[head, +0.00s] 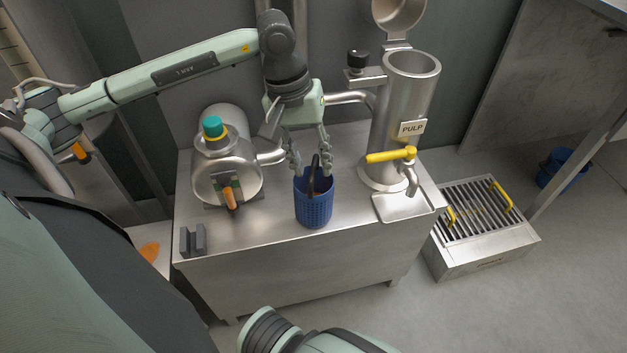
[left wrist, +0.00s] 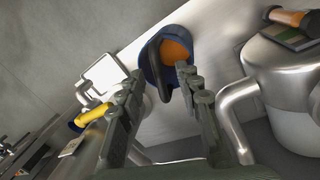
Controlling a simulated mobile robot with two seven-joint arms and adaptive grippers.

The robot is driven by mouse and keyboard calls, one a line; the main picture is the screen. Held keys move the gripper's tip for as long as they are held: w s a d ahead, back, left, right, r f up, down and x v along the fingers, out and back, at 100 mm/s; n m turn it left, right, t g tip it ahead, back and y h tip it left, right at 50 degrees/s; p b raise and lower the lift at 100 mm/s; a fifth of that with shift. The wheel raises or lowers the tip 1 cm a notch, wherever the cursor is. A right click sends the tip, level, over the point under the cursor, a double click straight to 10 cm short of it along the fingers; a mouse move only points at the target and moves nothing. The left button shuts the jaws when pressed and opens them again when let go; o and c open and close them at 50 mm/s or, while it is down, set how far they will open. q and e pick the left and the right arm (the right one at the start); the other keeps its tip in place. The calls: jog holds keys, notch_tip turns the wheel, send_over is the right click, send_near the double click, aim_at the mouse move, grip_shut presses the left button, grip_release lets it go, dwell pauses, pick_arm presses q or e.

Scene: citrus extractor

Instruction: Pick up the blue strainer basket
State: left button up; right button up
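The blue strainer basket (head: 314,208) stands upright on the steel bench top, near its front edge. Its dark handle (head: 314,178) rises above the rim. My left gripper (head: 311,169) points down above the basket, its two fingers apart with the handle between them. In the left wrist view the basket (left wrist: 150,67) shows beyond the spread fingertips (left wrist: 158,78), with something orange (left wrist: 176,50) inside. I see no finger clearly touching the handle. My right gripper is outside both views.
A steel vessel with a teal cap (head: 213,127) stands left of the basket. A steel PULP cylinder (head: 408,95) with a yellow-handled tap (head: 392,155) stands right. A grey bracket (head: 193,240) sits at the bench's front left. A grated floor box (head: 485,225) and blue bucket (head: 560,168) lie right.

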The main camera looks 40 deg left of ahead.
pick_arm(q)
jog(key=shift+w+d+f, duration=0.1)
jog(key=shift+d+f, duration=0.1)
jog(key=shift+f, duration=0.8)
grip_shut()
